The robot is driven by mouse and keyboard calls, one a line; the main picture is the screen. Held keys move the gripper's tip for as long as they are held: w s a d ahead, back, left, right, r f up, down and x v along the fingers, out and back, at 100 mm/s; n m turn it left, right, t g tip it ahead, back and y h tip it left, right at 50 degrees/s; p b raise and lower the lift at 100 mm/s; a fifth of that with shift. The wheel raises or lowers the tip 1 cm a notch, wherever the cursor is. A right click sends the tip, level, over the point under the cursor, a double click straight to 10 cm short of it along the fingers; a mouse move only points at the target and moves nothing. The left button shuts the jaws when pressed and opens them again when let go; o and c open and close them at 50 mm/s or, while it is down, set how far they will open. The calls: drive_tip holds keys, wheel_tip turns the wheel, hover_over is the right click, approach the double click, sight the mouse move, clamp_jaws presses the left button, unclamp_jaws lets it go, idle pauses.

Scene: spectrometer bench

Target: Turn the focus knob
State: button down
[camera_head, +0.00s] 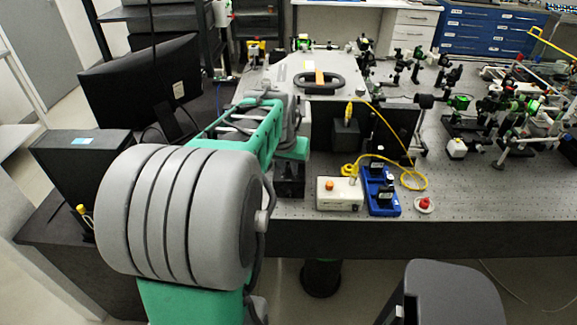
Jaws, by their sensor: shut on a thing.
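My arm reaches from the lower left over the bench to a grey instrument housing (300,68) with a black oval handle on top. I cannot make out the focus knob.
A white box with an orange button (339,194), a blue tray (382,192) and a red button (424,204) lie right of my gripper. A yellow cable (405,165) loops behind them. A monitor (140,80) stands left; optics crowd the right.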

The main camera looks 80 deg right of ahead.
drive_tip(key=n+t, duration=0.1)
drive_tip(key=n, duration=0.2)
drive_tip(key=shift+s+b, duration=0.2)
drive_tip(key=shift+b, duration=0.2)
drive_tip(key=n+t, duration=0.1)
drive_tip(key=n, duration=0.1)
drive_tip(key=shift+s+d+n+y, duration=0.1)
drive_tip(key=shift+n+y, duration=0.3)
drive_tip(key=n+t, duration=0.1)
drive_tip(key=n, duration=0.1)
drive_tip(key=n+y+p, duration=0.1)
drive_tip(key=n, duration=0.2)
drive_tip(key=shift+s+d+n+t, duration=0.1)
drive_tip(key=shift+n+t, duration=0.2)
drive_tip(key=shift+t, duration=0.1)
drive_tip(key=c, duration=1.3)
unclamp_jaws()
drive_tip(key=shift+r, duration=0.15)
